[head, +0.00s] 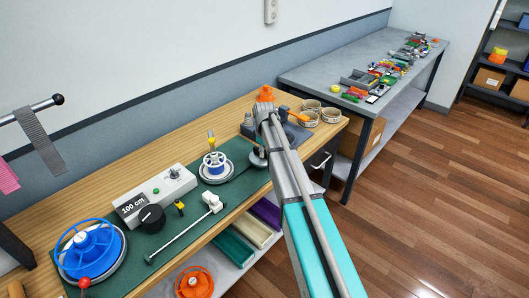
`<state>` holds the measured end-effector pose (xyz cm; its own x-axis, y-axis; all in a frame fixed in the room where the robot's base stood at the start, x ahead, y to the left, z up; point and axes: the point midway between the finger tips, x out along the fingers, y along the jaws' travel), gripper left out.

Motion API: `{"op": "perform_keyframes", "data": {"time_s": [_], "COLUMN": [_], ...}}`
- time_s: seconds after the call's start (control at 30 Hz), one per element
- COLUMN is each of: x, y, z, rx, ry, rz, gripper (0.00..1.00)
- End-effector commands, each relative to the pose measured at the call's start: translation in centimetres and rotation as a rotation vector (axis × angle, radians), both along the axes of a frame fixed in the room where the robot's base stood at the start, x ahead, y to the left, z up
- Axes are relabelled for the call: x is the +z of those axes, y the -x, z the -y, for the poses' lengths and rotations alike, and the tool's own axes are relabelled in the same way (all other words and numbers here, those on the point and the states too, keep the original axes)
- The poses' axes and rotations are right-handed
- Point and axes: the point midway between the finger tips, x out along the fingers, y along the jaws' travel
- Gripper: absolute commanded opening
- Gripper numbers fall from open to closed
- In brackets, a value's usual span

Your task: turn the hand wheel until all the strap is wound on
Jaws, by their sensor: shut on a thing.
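A blue spoked hand wheel (91,246) lies on a pale round base at the lower left of the bench. A red knob (85,283) stands at its near edge. A smaller blue and white reel (215,163) sits on a grey disc farther along the green mat (180,228). A grey strap (40,140) hangs from a bar at the left; I cannot tell whether it belongs to the wheel. My arm crosses the picture at the centre right. I do not see my gripper's jaws or what they hold.
A white box reading "100 cm" (155,197) with a black dial stands between wheel and reel. A thin rod (180,236) lies in front. An orange wheel (194,283) is on the shelf below. A grey table (325,75) with small parts stands behind. Wooden floor at right is clear.

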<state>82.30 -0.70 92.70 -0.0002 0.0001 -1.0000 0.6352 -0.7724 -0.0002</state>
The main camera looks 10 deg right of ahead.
Motion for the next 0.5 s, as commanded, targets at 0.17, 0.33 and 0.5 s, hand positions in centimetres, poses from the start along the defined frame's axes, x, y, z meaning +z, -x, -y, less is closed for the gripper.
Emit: {"op": "perform_keyframes", "data": {"time_s": [0.17,0.33,0.5], "x": [0.00,0.00,0.00], "y": [0.09,0.15,0.18], "z": [-0.12,-0.26,-0.39], "rx": [-0.156,-0.307,-0.458], "ry": [0.000,0.000,0.000], "rz": [0.000,0.000,0.000], "gripper": [0.00,0.00,0.00]}}
